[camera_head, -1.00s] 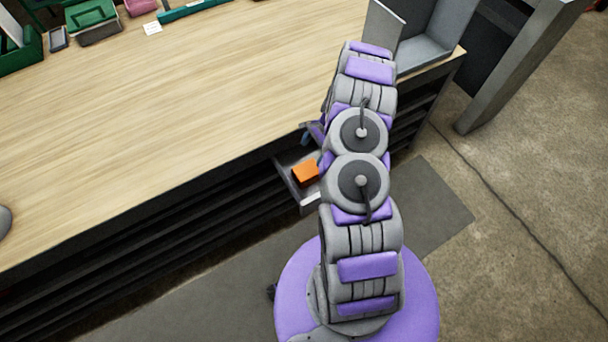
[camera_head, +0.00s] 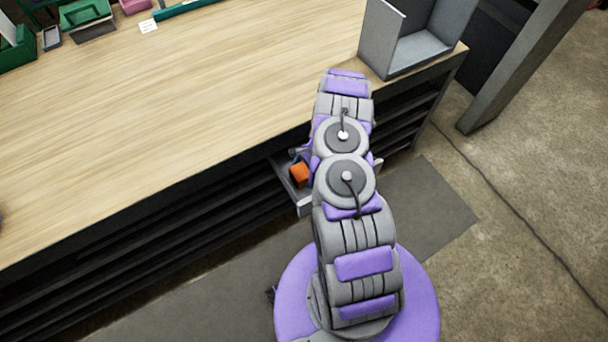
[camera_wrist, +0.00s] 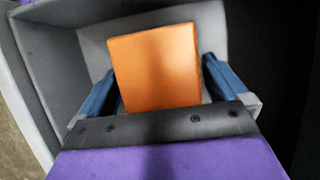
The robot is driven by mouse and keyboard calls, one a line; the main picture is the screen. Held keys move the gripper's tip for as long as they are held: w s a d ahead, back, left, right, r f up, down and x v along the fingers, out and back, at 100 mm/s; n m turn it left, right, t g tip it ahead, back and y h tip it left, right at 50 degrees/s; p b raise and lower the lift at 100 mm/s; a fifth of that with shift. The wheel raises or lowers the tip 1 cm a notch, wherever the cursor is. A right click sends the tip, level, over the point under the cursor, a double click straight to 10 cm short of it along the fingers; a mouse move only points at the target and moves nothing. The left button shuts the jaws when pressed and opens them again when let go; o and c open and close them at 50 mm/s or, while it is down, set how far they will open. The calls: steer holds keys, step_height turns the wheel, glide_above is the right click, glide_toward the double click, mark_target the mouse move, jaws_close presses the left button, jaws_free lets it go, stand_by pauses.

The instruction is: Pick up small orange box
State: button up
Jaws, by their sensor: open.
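The small orange box (camera_wrist: 156,72) sits in an open grey drawer (camera_wrist: 60,65) in the wrist view. In the head view, the orange box (camera_head: 299,174) shows in the pulled-out drawer (camera_head: 304,208) under the workbench, just left of my arm. My gripper (camera_wrist: 160,82) is open, with one blue finger on each side of the box. I cannot tell whether the fingers touch it. In the head view my arm hides most of the gripper and part of the drawer.
The wooden workbench top (camera_head: 170,110) lies above the drawer, its edge close to my arm. A grey metal holder (camera_head: 415,45) stands at its right end. Green bins (camera_head: 85,12) are at the far left. Dark shelves (camera_head: 150,245) lie below, and the floor at right is clear.

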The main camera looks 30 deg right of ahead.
steer(key=shift+d+f, duration=0.1)
steer(key=shift+f, duration=0.55)
steer(key=shift+a, duration=0.7)
steer(key=shift+d+f, duration=0.2)
steer(key=shift+d, duration=0.35)
steer(key=shift+a, duration=0.1)
steer(key=shift+a, duration=0.15)
steer(key=shift+c, duration=0.4)
steer(key=shift+a+r, duration=0.1)
steer(key=shift+a, duration=0.05)
steer(key=c, duration=0.3)
steer(key=shift+d, duration=0.25)
steer(key=c, duration=0.6)
